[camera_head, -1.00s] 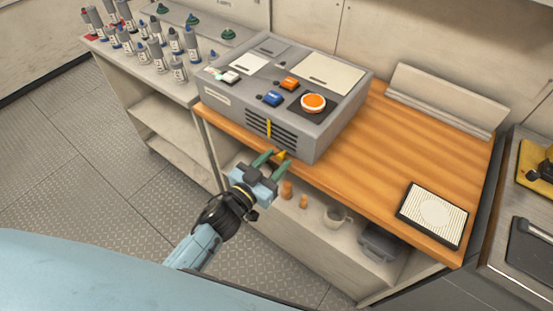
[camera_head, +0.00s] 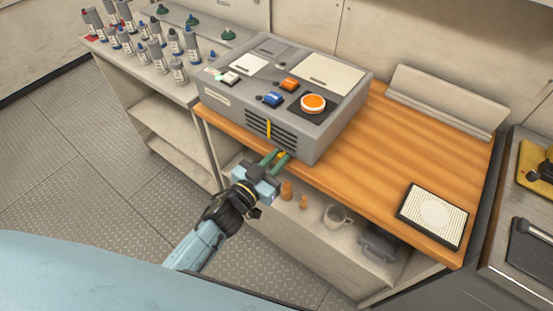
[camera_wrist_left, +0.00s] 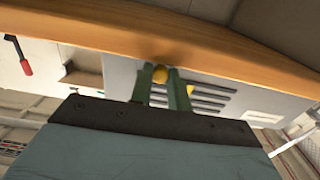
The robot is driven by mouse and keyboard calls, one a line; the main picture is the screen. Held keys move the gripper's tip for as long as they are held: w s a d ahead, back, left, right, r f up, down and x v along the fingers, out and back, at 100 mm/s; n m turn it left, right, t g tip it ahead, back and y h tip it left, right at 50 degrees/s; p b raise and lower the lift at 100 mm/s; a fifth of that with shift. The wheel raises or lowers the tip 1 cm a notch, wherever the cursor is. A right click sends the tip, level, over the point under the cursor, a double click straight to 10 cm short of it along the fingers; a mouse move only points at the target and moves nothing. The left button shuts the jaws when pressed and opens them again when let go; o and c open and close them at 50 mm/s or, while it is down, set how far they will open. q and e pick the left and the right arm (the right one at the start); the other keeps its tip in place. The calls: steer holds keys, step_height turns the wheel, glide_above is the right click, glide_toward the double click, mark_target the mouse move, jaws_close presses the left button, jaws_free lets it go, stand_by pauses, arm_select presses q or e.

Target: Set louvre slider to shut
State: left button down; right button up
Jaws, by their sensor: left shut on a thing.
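The grey box (camera_head: 325,130) stands on the wooden worktop, with dark louvre slots (camera_head: 272,138) in its front face. The louvre slider's yellow knob (camera_head: 282,154) is at the lower right of the slots. A yellow upright mark (camera_head: 268,128) shows further left and up on the slots. My left gripper (camera_head: 275,158) is shut on the knob, its green fingers on either side of it. In the left wrist view the round yellow knob (camera_wrist_left: 160,74) sits between the fingertips (camera_wrist_left: 161,83), partly hidden by them. My right gripper is not in view.
The box top carries blue (camera_head: 273,99) and orange (camera_head: 289,84) switches and a round orange button (camera_head: 313,103). The wooden worktop (camera_head: 380,140) is clear to the right, up to a ribbed panel (camera_head: 433,215). A mug (camera_head: 337,216) stands on the shelf below. Several bottles stand at left.

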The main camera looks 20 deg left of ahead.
mark_target(259, 134)
arm_select(q)
steer(key=w+a, duration=0.1)
steer(key=a, duration=0.1)
steer(key=w+a, duration=0.1)
steer(key=a, duration=0.2)
steer(key=w+a+p, duration=0.1)
steer(key=a, duration=0.2)
steer(key=shift+a, duration=0.25)
steer(key=c, duration=1.3)
jaws_free()
steer(key=shift+c, duration=0.2)
steer(key=v, duration=1.3)
steer(key=shift+s+p, duration=0.2)
steer(key=shift+p, duration=0.2)
